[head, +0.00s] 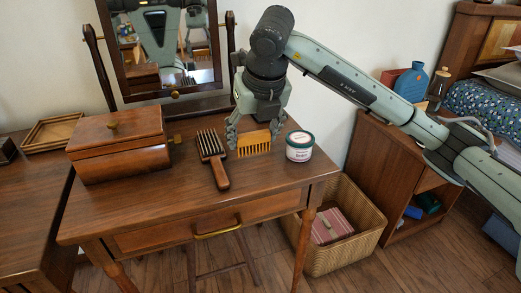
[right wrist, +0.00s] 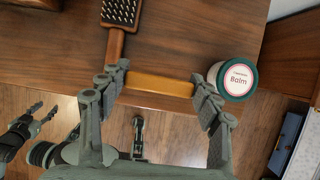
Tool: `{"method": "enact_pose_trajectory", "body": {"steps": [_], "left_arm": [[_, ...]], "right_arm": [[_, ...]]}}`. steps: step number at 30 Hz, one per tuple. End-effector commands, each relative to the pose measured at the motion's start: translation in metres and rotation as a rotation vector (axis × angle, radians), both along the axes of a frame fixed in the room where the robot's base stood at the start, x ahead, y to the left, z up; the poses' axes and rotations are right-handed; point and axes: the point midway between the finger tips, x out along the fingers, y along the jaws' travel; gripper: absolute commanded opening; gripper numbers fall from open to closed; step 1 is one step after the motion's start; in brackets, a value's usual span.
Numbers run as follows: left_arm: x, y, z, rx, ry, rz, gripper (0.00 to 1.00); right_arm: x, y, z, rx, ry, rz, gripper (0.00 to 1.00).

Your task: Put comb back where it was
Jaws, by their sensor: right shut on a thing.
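The comb (head: 253,146) is yellow-orange wood with its teeth pointing down. It is upright at the dressing table's front right, between the brush and the balm jar. My right gripper (head: 254,128) comes down from above and is shut on the comb. In the right wrist view the comb's back (right wrist: 160,85) spans between the two fingers. I cannot tell whether its teeth touch the tabletop. My left gripper (right wrist: 42,116) shows only in the right wrist view, at the far left, its fingertips apart and empty.
The brush (head: 213,158) lies left of the comb, and the balm jar (head: 299,147) stands close on its right. A wooden box (head: 118,145) stands at the table's left, with a mirror (head: 165,50) behind. A wicker basket (head: 334,257) is on the floor at right.

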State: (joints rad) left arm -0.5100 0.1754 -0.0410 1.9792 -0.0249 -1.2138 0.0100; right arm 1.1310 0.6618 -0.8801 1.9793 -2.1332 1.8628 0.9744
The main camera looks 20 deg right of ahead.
Motion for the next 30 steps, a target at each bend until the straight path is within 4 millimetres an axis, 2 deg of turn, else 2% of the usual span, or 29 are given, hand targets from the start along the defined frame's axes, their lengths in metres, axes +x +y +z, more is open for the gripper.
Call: {"method": "enact_pose_trajectory", "body": {"steps": [1,5,10,16,21,29,30], "left_arm": [[-0.001,0.000,-0.003,-0.001,0.003,0.000,0.46],[0.003,-0.001,-0.007,-0.003,0.003,-0.003,0.46],[0.011,-0.003,-0.003,-0.006,-0.014,-0.005,0.46],[0.008,-0.002,-0.010,-0.009,-0.009,-0.004,0.46],[0.002,-0.001,-0.019,-0.009,0.007,-0.001,0.46],[0.005,-0.003,-0.014,-0.009,-0.001,-0.002,0.46],[0.007,-0.003,-0.009,-0.009,-0.008,-0.003,0.46]], "right_arm": [[0.003,-0.008,-0.005,0.000,0.002,-0.002,0.41],[0.009,-0.018,-0.012,0.001,0.000,0.001,0.41],[0.009,-0.020,-0.023,0.000,0.002,0.002,0.41],[0.009,-0.020,-0.051,0.000,0.003,0.002,0.41],[0.010,-0.019,-0.053,0.002,-0.001,0.003,0.41],[0.010,-0.019,-0.056,0.001,-0.001,0.003,0.41],[0.010,-0.019,-0.055,0.001,-0.001,0.003,0.66]]}}
